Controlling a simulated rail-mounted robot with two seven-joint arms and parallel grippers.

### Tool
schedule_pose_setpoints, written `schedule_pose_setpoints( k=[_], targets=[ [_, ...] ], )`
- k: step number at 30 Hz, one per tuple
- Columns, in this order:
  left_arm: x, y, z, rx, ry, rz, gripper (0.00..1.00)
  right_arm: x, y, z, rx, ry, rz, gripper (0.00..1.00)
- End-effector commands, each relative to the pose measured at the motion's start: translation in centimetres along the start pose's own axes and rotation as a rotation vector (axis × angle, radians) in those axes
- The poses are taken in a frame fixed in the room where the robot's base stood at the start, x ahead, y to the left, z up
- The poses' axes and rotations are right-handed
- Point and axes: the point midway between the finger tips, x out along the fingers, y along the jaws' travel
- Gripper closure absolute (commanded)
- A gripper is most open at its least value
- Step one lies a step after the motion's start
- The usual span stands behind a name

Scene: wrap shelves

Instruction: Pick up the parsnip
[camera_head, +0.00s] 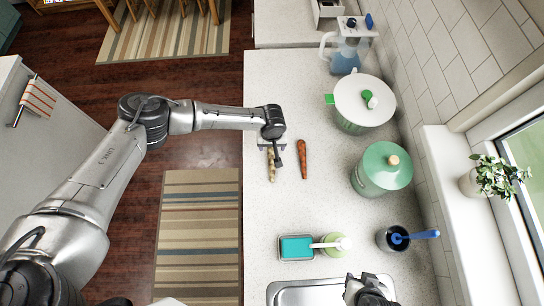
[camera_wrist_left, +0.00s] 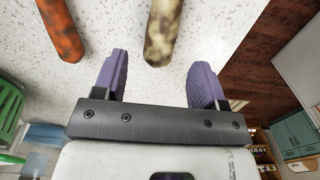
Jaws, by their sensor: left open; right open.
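The parsnip (camera_head: 271,168), mottled beige and brown, lies on the pale speckled counter, partly hidden under my left gripper (camera_head: 271,146). In the left wrist view, one end of the parsnip (camera_wrist_left: 165,28) shows between the two purple fingers of my left gripper (camera_wrist_left: 161,66). These fingers are open, with clear gaps to the parsnip on both sides. Whether they are down at its height cannot be told. My right gripper (camera_head: 368,288) shows only in part at the bottom of the head view, over the sink, away from the parsnip.
An orange carrot (camera_head: 303,160) lies just right of the parsnip; it also shows in the left wrist view (camera_wrist_left: 62,30). A white pot (camera_head: 362,104), green jar (camera_head: 381,170), blue pitcher (camera_head: 345,60) and sponge tray (camera_head: 297,248) stand around. The counter's left edge is close to the parsnip.

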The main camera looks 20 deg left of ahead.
Motion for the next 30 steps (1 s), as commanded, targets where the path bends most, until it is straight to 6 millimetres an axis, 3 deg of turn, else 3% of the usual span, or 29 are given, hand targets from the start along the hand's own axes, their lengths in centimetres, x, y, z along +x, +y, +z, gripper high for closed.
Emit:
schedule_pose_setpoints(
  k=[9, 20, 30],
  targets=[
    [3.9, 0.0, 0.4, 0.0, -0.002, -0.003, 0.35, -0.2, 0.2, 0.0, -0.008, -0.001, 0.006, 0.57],
    [4.6, 0.0, 0.4, 0.0, 0.0, -0.001, 0.35, -0.2, 0.3, 0.0, -0.01, -0.002, 0.008, 0.57],
    [4.6, 0.0, 0.3, 0.0, 0.0, -0.001, 0.66, -0.2, 0.1, -0.1, -0.003, -0.001, 0.003, 0.57]
  ],
)
